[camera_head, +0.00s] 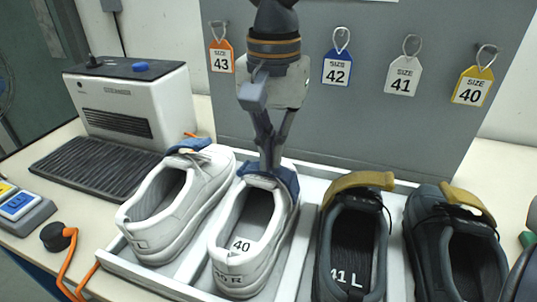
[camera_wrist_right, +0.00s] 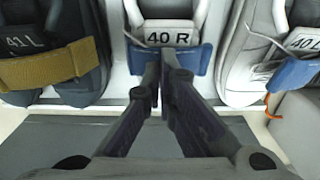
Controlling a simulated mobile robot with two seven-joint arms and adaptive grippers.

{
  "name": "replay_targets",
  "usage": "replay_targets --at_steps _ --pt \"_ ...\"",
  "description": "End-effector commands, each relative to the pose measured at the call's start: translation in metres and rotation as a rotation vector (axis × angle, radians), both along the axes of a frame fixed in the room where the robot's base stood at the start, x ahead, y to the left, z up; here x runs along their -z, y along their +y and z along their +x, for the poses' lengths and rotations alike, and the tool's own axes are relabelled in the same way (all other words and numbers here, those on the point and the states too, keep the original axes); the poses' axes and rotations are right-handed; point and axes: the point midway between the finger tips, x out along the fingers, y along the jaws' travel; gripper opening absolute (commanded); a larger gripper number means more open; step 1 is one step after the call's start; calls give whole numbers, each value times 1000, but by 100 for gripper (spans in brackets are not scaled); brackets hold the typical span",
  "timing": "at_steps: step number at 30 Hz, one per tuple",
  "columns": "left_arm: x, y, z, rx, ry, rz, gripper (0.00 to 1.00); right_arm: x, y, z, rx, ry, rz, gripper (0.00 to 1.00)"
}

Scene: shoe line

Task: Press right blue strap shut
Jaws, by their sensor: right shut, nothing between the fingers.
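The right white shoe (camera_head: 222,258), marked 40 R, stands in the white tray with its toe away from me. Its blue strap (camera_head: 288,180) lies across the shoe front; it also shows in the right wrist view (camera_wrist_right: 200,60). My right gripper (camera_head: 269,168) points down with its fingers shut and empty. Its fingertips (camera_wrist_right: 163,52) are at the middle of this strap and hide part of it. I cannot tell whether they touch it. My left gripper is not in view.
The left white shoe (camera_head: 150,228) has a blue strap (camera_head: 190,146) standing up somewhat. Dark shoes with tan straps (camera_head: 358,181) stand at right. A grey board (camera_head: 400,135) with size tags rises behind the tray (camera_head: 120,262). A white machine (camera_head: 165,100) stands back left.

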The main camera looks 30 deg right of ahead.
Motion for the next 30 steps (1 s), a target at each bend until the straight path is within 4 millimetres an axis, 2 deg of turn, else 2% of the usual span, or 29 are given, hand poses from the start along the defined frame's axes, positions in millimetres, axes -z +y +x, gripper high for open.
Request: replay_targets --at_steps 5,11,24,30 --pt "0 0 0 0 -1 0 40 -1 0 0 0 -1 1 0" --pt "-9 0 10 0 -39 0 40 -28 0 -1 2 -11 -2 0" --pt "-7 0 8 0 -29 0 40 -81 0 1 2 -2 -1 0" --pt "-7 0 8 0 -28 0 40 -91 0 0 1 0 0 0"
